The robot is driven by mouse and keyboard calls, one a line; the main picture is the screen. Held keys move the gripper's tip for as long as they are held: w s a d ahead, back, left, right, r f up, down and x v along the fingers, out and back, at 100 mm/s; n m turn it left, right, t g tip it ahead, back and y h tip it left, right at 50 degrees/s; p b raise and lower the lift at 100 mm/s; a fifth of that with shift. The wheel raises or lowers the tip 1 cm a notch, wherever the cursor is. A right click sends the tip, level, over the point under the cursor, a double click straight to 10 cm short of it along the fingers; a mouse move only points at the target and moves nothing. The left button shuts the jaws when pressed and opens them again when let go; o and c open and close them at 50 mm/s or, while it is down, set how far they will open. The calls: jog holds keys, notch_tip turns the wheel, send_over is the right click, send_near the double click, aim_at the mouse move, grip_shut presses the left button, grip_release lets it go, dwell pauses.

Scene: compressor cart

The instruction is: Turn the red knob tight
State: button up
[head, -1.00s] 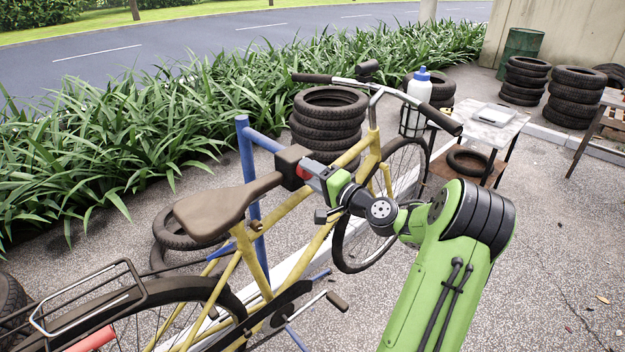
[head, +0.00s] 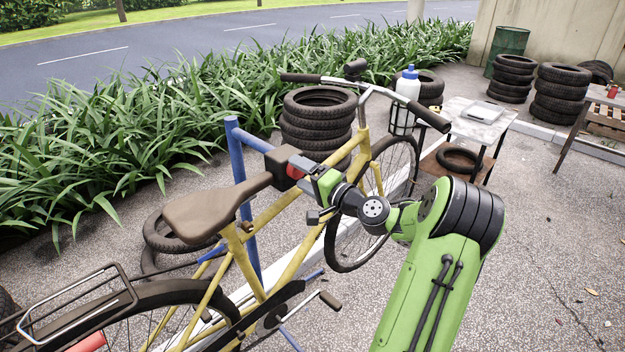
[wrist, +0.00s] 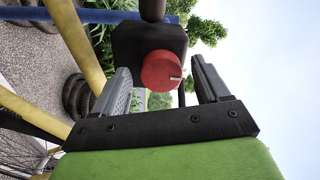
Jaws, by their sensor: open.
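The red knob (wrist: 162,71) is round with a pale line on its face. It sits on a dark box-shaped clamp head (wrist: 135,42), and in the head view the knob (head: 294,171) shows partly behind my gripper. My gripper (wrist: 163,86) is open, with one finger on each side of the knob in the wrist view. Gaps show between the knob and both fingers, and I cannot tell how far past the fingertips it lies. In the head view my gripper (head: 306,172) points at the knob from the right.
The yellow bicycle frame (head: 287,208) and brown saddle (head: 215,205) are close by my gripper. A blue stand post (head: 246,215) rises behind the frame. Handlebars (head: 435,118) and a bottle (head: 407,86) are beyond. Stacked tires (head: 318,120) stand behind. Open pavement lies at the right.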

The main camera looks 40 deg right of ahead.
jog(key=s, duration=1.5)
jog(key=shift+s+d, duration=0.25)
